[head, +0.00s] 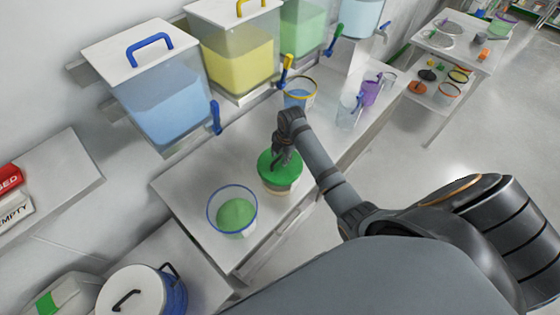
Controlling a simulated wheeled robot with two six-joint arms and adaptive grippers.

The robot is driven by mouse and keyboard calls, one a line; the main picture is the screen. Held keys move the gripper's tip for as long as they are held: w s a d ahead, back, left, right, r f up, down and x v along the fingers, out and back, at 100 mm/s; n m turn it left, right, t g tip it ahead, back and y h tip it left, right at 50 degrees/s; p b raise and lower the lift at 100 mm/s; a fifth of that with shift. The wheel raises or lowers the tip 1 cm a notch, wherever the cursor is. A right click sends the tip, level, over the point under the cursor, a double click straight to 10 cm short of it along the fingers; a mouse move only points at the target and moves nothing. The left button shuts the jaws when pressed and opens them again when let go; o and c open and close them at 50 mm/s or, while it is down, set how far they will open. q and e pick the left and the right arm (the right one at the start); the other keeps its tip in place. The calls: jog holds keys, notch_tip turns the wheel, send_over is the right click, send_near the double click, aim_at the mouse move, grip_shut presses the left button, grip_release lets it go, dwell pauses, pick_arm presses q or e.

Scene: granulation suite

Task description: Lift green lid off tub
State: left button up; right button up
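The tub (281,189) stands upright on the white bench, pale and partly see-through, with tan contents or wall below its top. The green lid (268,169) sits on the tub's top. My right gripper (284,157) points down over the lid, at its middle. Its fingers are small and dark here, and the lid's handle, if any, is hidden by them. I cannot tell whether the fingers are closed on anything. My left gripper is not in view.
A clear blue-rimmed bowl (217,222) with green powder stands left of the tub. A yellow-rimmed container (299,93) and purple jug (371,92) stand further back. Wall bins of blue (165,105) and yellow (240,66) material overhang the bench. Some bench (195,180) is bare.

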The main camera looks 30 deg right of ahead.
jog(key=shift+w+f, duration=0.15)
jog(key=shift+f, duration=0.4)
jog(key=shift+w+f, duration=0.15)
jog(key=shift+f, duration=0.35)
grip_shut()
jog(key=shift+r, duration=0.1)
